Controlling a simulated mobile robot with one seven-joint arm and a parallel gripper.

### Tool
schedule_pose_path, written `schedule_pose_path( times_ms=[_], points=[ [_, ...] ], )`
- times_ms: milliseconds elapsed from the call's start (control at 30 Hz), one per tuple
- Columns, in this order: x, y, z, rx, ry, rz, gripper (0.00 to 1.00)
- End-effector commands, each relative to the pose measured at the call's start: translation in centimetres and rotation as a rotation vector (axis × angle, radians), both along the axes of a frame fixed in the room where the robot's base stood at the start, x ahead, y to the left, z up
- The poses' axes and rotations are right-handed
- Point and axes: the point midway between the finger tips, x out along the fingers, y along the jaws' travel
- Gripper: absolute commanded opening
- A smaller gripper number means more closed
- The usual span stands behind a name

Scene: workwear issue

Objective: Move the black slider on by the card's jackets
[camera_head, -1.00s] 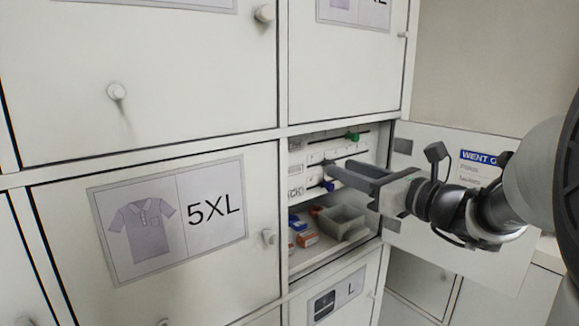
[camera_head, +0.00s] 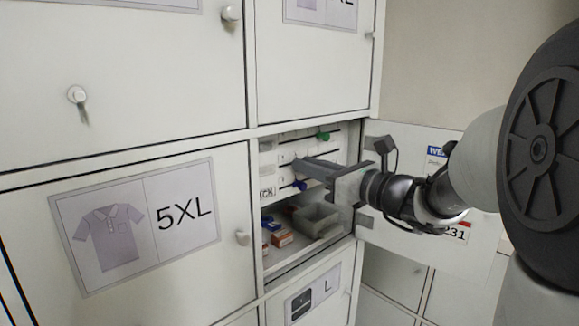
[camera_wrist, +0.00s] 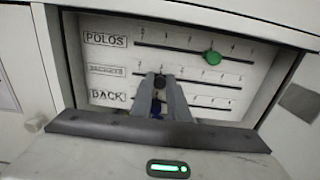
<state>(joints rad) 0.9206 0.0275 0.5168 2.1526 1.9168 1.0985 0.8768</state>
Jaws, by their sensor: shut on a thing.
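A white slider panel (camera_wrist: 105,22) in an open locker has three rows, labelled POLOS, JACKETS and BACK in the wrist view. The black slider (camera_wrist: 160,79) is on the middle JACKETS row, towards the left end of its slot. My gripper (camera_wrist: 161,82) is shut on it, one finger on each side; it also shows in the head view (camera_head: 300,168). In the head view the fingers hide the black slider. The card (camera_head: 437,152) is on the open door at right, partly covered by my arm, its text too small to read.
A green slider (camera_wrist: 212,58) sits right of centre on the POLOS row. A blue slider (camera_wrist: 157,107) shows below, between my fingers. Under the panel are a grey bin (camera_head: 316,217) and small boxes. The open door (camera_head: 475,245) stands close beside my arm.

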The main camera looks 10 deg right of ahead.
Motion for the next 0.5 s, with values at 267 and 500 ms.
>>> schedule_pose_path(
  times_ms=[267, 500],
  points=[
    [3.0, -4.3, 0.4, 0.004, -0.001, 0.0, 0.0],
    [5.7, -8.4, 0.3, 0.001, 0.0, -0.001, 0.0]
  ],
)
